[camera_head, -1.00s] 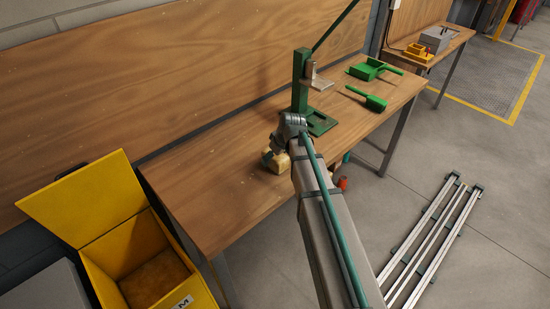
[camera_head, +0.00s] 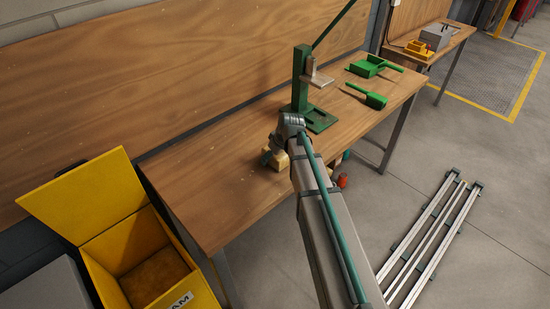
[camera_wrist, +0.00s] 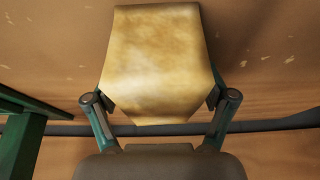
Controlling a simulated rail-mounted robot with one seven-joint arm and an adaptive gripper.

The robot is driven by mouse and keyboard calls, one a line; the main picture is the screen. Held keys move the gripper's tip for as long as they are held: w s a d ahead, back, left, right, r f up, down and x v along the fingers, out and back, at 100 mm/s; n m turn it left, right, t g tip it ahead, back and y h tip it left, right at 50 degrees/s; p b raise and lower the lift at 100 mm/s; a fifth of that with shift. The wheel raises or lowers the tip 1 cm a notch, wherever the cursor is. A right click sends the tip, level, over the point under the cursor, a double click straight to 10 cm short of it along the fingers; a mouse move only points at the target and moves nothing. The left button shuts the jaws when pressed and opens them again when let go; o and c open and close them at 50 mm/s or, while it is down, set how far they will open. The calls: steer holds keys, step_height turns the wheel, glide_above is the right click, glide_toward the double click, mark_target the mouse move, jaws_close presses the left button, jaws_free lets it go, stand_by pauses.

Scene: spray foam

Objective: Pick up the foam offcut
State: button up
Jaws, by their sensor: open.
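The foam offcut (camera_head: 279,163) is a pale yellow block near the front edge of the workbench, partly hidden by my arm in the head view. In the wrist view the foam offcut (camera_wrist: 158,50) fills the upper middle, with mottled tan faces. My gripper (camera_wrist: 160,97) is open, with one finger on each side of the foam's near part. Both fingertips are close to its sides; I cannot tell whether they touch. In the head view my gripper (camera_head: 268,157) is at the foam, mostly hidden.
A green press (camera_head: 301,85) stands behind on the workbench (camera_head: 205,190), with a green dustpan (camera_head: 366,67) and brush (camera_head: 375,101) to its right. An open yellow bin (camera_head: 105,265) stands at the left end. Metal rails (camera_head: 430,235) lie on the floor.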

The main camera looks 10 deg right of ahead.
steer(key=c, duration=1)
steer(key=shift+c, duration=0.2)
